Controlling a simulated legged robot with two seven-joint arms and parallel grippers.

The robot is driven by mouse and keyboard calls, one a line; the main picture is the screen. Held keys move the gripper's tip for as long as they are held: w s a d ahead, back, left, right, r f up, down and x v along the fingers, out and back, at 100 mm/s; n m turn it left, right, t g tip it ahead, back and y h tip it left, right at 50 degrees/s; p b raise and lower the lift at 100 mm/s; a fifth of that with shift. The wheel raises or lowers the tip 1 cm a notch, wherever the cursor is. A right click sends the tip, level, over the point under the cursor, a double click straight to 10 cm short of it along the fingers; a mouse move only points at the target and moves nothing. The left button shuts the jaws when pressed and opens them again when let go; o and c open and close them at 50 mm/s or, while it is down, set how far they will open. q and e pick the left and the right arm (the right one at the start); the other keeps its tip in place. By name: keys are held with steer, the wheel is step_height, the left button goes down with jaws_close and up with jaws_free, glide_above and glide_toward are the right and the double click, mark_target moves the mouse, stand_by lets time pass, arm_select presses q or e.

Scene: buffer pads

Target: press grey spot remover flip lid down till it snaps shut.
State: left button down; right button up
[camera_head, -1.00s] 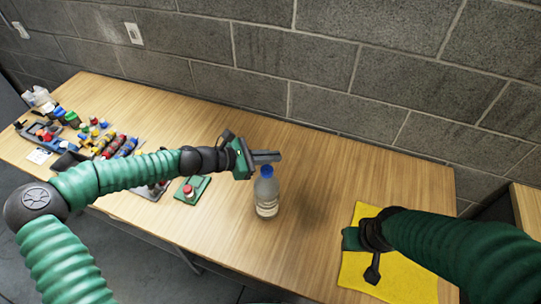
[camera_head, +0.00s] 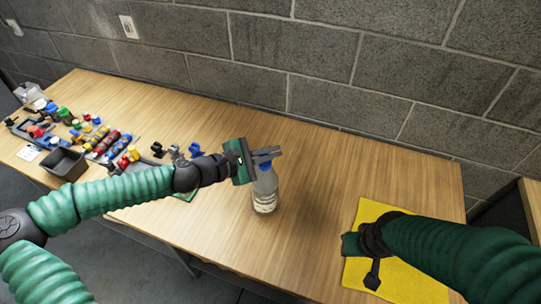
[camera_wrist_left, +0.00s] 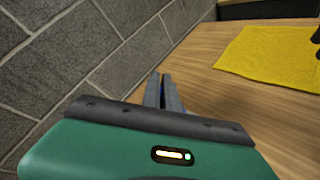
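A clear-grey bottle (camera_head: 265,196) with a blue top stands upright on the table, near the middle of the head view. My left gripper (camera_head: 267,154) is at its top, with its grey fingers across the blue cap and hiding most of it. Whether the lid is up or down is hidden.
The yellow cloth (camera_head: 413,287) lies at the table's right end. A dark open bin (camera_head: 62,163) and several small coloured parts lie at the left. A block wall runs behind the table (camera_head: 330,165). The wood around the bottle is mostly clear.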

arm_select(q)
steer(key=shift+s+a+f+m+t+b, duration=0.1)
steer(key=shift+a+f+m+t+b, duration=0.1)
steer(key=shift+m+t+b, duration=0.15)
steer(key=shift+d, duration=0.15)
steer(key=c, duration=1.6)
jaws_free()
steer(key=p+v, duration=0.1)
steer(key=v, duration=1.6)
